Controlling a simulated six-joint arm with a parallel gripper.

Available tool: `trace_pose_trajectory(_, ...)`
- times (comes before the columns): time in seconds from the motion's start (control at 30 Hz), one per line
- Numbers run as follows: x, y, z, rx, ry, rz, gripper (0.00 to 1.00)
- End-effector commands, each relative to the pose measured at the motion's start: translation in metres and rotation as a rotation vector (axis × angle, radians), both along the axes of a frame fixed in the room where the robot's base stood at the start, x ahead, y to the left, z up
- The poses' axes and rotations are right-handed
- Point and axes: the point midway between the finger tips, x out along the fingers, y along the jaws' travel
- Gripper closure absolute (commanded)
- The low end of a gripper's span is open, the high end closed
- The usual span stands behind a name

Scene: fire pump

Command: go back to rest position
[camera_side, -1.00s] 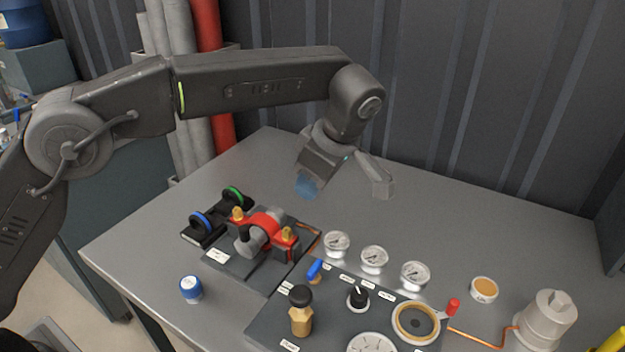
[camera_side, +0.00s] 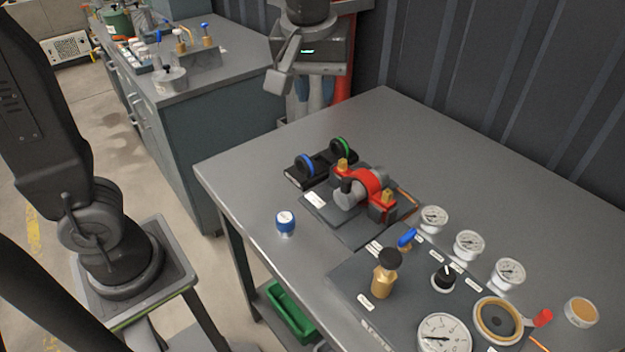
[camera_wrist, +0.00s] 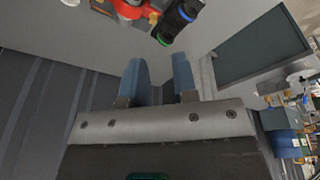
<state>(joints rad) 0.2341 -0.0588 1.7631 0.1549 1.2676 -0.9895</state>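My gripper (camera_side: 315,90) points down beyond the far left edge of the grey table (camera_side: 400,125) in the side view. In the wrist view its two blue fingers (camera_wrist: 160,80) stand apart with nothing between them, so it is open and empty. The red and grey pump (camera_side: 362,190) sits on its dark base on the table, well clear of my gripper. Part of the pump (camera_wrist: 135,8) shows at the top of the wrist view.
Black holders with a blue ring (camera_side: 305,163) and a green ring (camera_side: 341,147) stand beside the pump. A blue-capped jar (camera_side: 285,222) stands near the table's left edge. The gauge panel (camera_side: 415,300) fills the front. A second bench (camera_side: 205,75) stands behind at left.

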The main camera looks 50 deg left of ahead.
Motion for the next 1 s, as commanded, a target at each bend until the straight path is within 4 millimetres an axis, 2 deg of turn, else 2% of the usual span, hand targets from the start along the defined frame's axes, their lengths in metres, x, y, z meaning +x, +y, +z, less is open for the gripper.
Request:
trace_pose_trajectory(0.03, -0.019, 0.012, 0.001, -0.003, -0.024, -0.069, 0.73)
trace_pose_trajectory(0.2, -0.071, 0.036, -0.011, 0.018, -0.104, -0.328, 0.73)
trace_pose_trajectory(0.4, -0.119, 0.052, -0.039, 0.089, -0.196, -0.571, 0.73)
trace_pose_trajectory(0.6, -0.138, 0.056, -0.057, 0.142, -0.239, -0.688, 0.73)
trace_pose_trajectory(1.0, -0.14, 0.057, -0.059, 0.148, -0.24, -0.704, 0.73)
